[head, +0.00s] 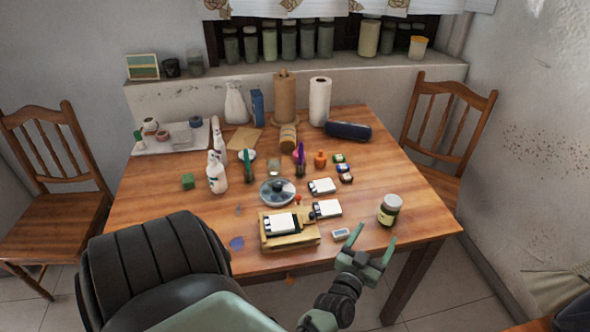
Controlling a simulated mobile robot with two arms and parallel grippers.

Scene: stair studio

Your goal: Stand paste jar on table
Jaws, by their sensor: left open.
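The paste jar (388,211), a dark glass jar with a pale lid and a light label, stands at the right front of the wooden table (424,213). It looks upright, with a slight lean that may come from the view angle. My left gripper (372,240) is open and empty at the table's front edge, just below the jar in the picture. Its fingers point toward the jar, and a small gap shows between them. My right gripper is not in view.
A small white-and-grey block (341,234) lies left of the jar. A wooden stand (290,241), a round glass dish (277,191) and white bottles (217,172) are further left. The tabletop right of and behind the jar is clear. A chair (446,130) stands behind right.

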